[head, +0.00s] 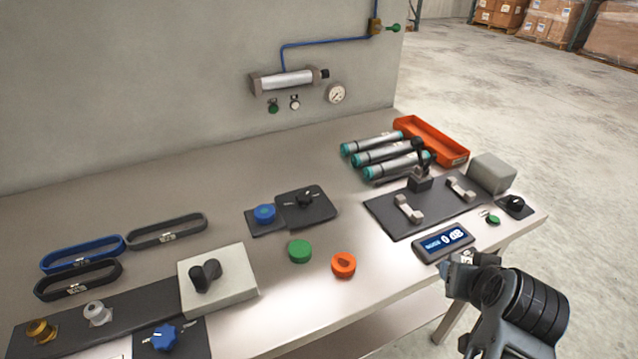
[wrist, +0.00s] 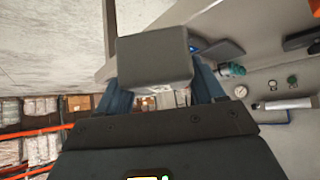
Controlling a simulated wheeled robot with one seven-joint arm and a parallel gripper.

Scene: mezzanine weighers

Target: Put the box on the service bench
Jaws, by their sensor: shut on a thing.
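A plain grey box (wrist: 155,60) fills the middle of the wrist view. My gripper (wrist: 158,88) is shut on it, with one dark blue finger on each side. The box is held in front of the right end of a bench, which shows upside down behind it. The pale bench top (head: 215,220) stretches across the head view. My arm shows at the lower right of the head view, in front of the bench's right front edge; I cannot make out the held box there.
The bench's right end holds a dark plate (head: 385,215) with two handles, a display (head: 443,244), a pale grey block (head: 492,173), teal-ended cylinders (head: 385,153) and an orange tray (head: 430,137). Clear patches lie around the green (head: 299,250) and orange (head: 343,265) discs. A wall stands behind.

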